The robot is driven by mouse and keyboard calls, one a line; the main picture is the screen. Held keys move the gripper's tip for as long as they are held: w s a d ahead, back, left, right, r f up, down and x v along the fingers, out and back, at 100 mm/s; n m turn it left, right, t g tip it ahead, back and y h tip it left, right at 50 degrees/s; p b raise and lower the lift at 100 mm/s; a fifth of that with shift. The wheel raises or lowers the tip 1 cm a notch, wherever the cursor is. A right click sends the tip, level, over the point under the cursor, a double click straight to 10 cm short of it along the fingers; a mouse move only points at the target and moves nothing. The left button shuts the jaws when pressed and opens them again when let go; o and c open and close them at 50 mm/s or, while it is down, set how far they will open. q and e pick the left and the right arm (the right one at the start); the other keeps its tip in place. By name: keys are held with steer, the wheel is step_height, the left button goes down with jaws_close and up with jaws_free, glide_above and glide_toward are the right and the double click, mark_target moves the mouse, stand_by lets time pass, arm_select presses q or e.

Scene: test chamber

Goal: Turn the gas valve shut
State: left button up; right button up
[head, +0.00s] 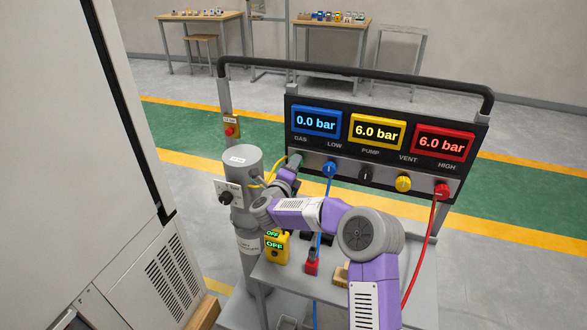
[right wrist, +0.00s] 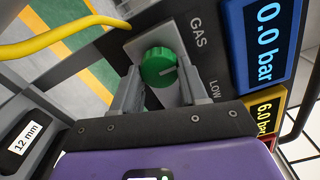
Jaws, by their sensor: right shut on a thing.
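The gas valve is a round green knob (right wrist: 159,67) with a pale pointer line, on a grey plate under the GAS label in the right wrist view. My right gripper (right wrist: 158,88) is shut on this knob, one grey finger on each side. In the head view, my right gripper (head: 292,168) is at the panel's left end and largely hides the knob. The blue display (head: 317,122) above reads 0.0 bar. My left gripper is not in view.
The yellow display (head: 377,132) and red display (head: 442,143) each read 6.0 bar. Blue (head: 329,169), yellow (head: 403,183) and red (head: 442,190) fittings sit along the panel. A grey cylinder (head: 243,200) stands left of my arm; a yellow hose (right wrist: 60,32) passes near the gripper.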

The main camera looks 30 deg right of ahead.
steer(key=o, duration=1.1)
steer(key=shift+c, duration=0.2)
steer(key=p+v, duration=0.1)
steer(key=v, duration=0.6)
steer(key=shift+s+a, duration=0.2)
steer(key=shift+s, duration=0.05)
steer(key=shift+r, duration=0.1)
